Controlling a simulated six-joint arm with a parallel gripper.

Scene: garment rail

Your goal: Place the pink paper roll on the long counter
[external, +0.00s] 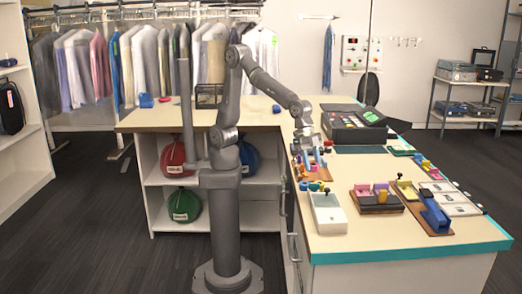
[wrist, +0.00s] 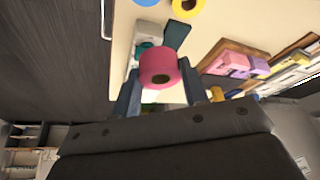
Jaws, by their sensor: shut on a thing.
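The pink paper roll (wrist: 159,68) is a short cylinder with a dark central hole. In the wrist view it sits between the two dark fingers of my gripper (wrist: 160,82), which is shut on it. In the external view my gripper (external: 309,146) is above the left side of the long counter (external: 375,238), a pale top with a teal front edge. There the roll is too small to tell apart from the colourful items near the gripper. The wrist view also shows the pale counter top (wrist: 205,30) beyond the roll.
A white open tray (external: 328,214) stands at the counter's near left. Wooden boards with pink and purple pieces (external: 377,198) and a blue piece (external: 434,214) lie to its right. A dark case (external: 352,127) is at the back. The near strip of counter is clear.

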